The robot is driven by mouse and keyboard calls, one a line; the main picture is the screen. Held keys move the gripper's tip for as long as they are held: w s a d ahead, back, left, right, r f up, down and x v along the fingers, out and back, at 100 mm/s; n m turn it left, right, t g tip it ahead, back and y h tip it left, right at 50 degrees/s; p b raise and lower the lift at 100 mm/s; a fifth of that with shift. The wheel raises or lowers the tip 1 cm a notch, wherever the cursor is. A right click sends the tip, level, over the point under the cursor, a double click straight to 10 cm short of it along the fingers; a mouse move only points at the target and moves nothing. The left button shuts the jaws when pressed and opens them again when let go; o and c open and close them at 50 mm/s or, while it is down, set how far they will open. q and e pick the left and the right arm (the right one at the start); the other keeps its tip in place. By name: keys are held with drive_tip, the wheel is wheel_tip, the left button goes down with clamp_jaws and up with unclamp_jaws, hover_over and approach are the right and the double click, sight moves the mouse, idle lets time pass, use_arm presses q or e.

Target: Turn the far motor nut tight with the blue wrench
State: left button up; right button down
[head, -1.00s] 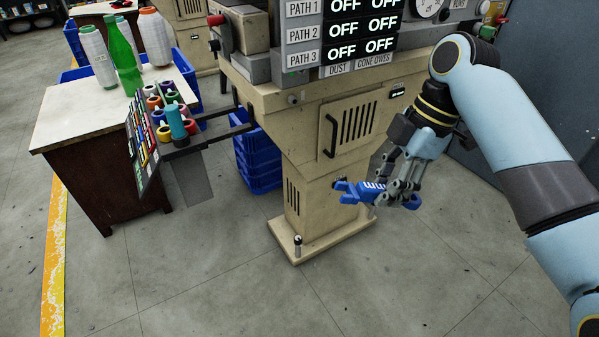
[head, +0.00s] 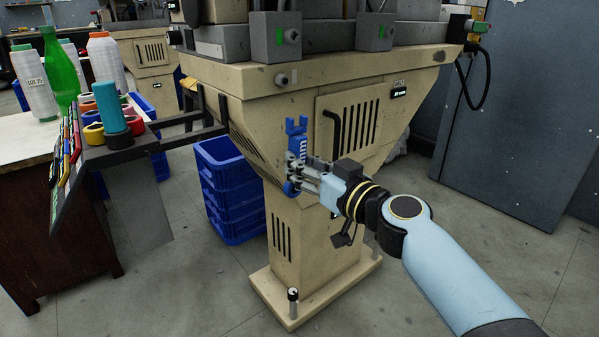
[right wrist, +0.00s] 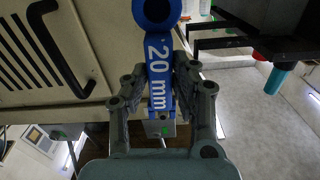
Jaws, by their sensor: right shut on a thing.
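My right gripper (head: 298,170) is shut on the blue wrench (head: 297,143), in front of the beige machine's body. The wrench stands nearly upright in the head view, its open jaw at the top and its lower ring end partly behind the fingers. In the right wrist view the wrench (right wrist: 159,70) lies between my fingers, with "20 mm" on its handle and the ring end at the top edge. Two grey blocks with green round fittings, a left one (head: 292,36) and a right one (head: 383,32), sit on the machine's upper edge. I cannot tell which is the far motor nut. My left gripper is not in view.
The beige machine (head: 290,245) has a vented door with a black handle (head: 333,127). Blue crates (head: 230,190) stand behind. The grey floor at the lower right is open.

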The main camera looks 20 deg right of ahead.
sight(299, 129)
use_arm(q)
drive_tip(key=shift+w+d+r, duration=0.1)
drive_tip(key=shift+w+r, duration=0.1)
use_arm(e)
drive_tip(key=shift+w+a+r, duration=0.25)
drive_tip(key=shift+w, duration=0.5)
drive_tip(key=shift+w+a+r, duration=0.3)
drive_tip(key=shift+w, duration=0.5)
drive_tip(key=shift+w+a+r, duration=0.25)
drive_tip(key=shift+w, duration=0.5)
drive_tip(key=shift+r, duration=0.3)
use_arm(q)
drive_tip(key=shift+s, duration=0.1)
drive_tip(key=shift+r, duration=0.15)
use_arm(e)
drive_tip(key=shift+r, duration=0.2)
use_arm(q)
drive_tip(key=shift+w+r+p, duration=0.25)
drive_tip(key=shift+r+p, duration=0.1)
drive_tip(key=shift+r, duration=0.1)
use_arm(e)
drive_tip(key=shift+d+r, duration=0.1)
drive_tip(key=shift+r, duration=0.45)
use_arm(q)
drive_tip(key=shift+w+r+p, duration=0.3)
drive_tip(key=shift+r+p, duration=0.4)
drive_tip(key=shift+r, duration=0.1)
use_arm(e)
drive_tip(key=shift+r, duration=1.25)
